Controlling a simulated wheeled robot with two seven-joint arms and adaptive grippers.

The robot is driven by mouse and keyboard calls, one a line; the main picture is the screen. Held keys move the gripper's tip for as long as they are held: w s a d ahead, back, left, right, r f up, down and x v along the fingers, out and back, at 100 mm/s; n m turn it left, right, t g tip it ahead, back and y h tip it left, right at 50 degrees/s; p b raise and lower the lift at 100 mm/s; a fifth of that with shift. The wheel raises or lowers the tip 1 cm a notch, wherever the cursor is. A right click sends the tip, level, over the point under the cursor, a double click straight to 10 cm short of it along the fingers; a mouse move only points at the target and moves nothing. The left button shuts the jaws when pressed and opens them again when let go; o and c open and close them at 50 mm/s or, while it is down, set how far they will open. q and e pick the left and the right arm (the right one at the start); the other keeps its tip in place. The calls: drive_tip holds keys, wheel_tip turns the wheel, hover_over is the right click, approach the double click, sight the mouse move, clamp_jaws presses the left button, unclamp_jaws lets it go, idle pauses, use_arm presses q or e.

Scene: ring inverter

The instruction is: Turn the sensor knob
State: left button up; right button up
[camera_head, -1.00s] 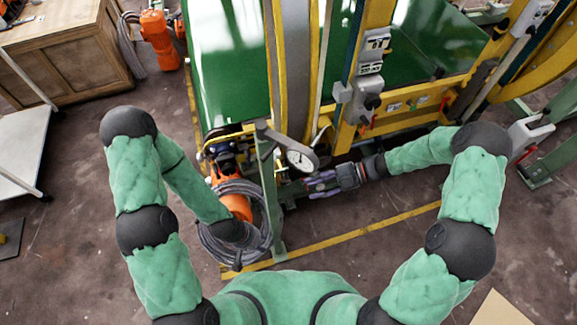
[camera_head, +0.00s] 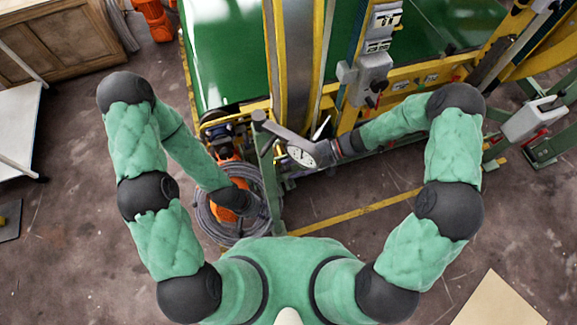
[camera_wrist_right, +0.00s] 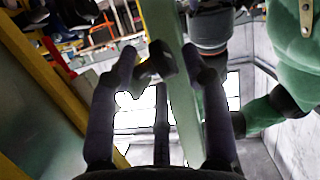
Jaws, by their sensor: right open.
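The sensor is a grey arm with a round white dial (camera_head: 301,156) on a green post, in the middle of the head view. The gripper is open, with a finger on each side of the knob; contact cannot be made out. In the head view my right wrist (camera_head: 350,143) reaches in beside the dial, and the fingers are mostly hidden. My left gripper (camera_head: 252,207) is low by the cable coil; its fingers are not clear.
A grey cable coil (camera_head: 228,229) hangs left of the green post (camera_head: 273,200). The yellow frame (camera_head: 440,72) of the machine, with grey switch boxes (camera_head: 374,75), stands behind the sensor. A wooden cabinet (camera_head: 45,45) is at the upper left.

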drive_tip(key=shift+x, duration=0.9)
clamp_jaws()
drive_tip(key=shift+f+y+b, duration=0.2)
drive_tip(key=shift+y+b, duration=0.2)
drive_tip(key=shift+b, duration=0.25)
drive_tip(key=g+y+b, duration=0.2)
drive_tip(key=b, duration=0.1)
drive_tip(key=n+g+y+b, duration=0.1)
drive_tip(key=y+b, duration=0.1)
drive_tip(key=b, duration=0.2)
drive_tip(key=shift+w+f+g, duration=0.1)
drive_tip(key=shift+f+g, duration=0.3)
drive_tip(key=shift+r+n+g+y+b, duration=0.15)
drive_tip(key=shift+n+g+y+b, duration=0.5)
drive_tip(key=shift+b, duration=0.7)
